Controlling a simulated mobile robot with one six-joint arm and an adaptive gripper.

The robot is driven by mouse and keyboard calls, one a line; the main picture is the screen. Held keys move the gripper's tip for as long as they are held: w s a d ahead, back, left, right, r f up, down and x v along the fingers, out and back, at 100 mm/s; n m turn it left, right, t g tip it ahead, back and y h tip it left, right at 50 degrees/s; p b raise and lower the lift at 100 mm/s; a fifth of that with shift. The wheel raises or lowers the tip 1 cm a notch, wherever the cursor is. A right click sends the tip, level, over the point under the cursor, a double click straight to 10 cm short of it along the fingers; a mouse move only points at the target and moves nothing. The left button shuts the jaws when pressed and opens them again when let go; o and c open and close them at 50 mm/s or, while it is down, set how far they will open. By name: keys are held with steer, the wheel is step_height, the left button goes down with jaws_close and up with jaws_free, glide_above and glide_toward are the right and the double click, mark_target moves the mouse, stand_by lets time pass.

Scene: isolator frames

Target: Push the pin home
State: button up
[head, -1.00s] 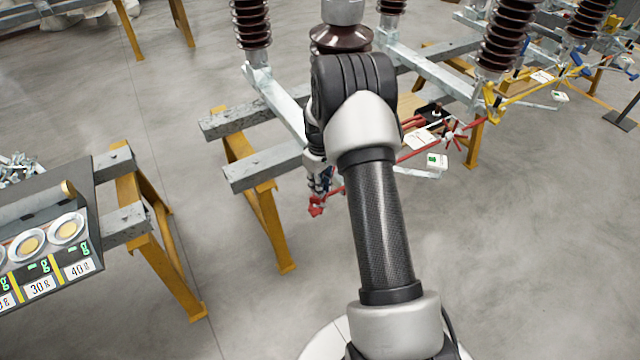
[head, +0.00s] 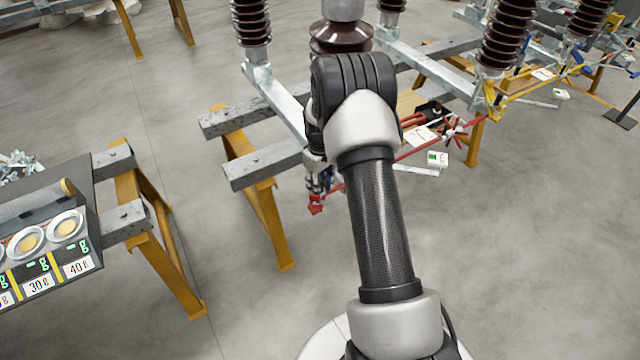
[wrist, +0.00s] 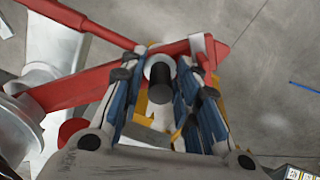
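The pin (wrist: 161,91) shows in the wrist view as a dark round end in front of a pale disc. It sits at a red bracket (wrist: 202,50) joined to a long red bar (wrist: 95,88). My gripper (wrist: 161,76) has its blue-sided fingers on either side of the pin. Whether the fingers touch it is not clear, and the pin's depth in the bracket is hidden. In the head view my arm covers most of my gripper (head: 319,180), which is beside a red end piece (head: 316,204) at the end of a steel beam.
Grey steel beams on yellow trestles (head: 262,215) carry brown ribbed insulators (head: 250,22). A red rod (head: 416,150) runs right from the work spot. A dark bench with weight dials (head: 45,240) stands at the left. The floor at the lower right is clear.

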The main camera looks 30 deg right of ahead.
steer(key=shift+o, duration=0.7)
steer(key=shift+r, duration=0.1)
step_height(320, 180, up, 12)
stand_by(0.4)
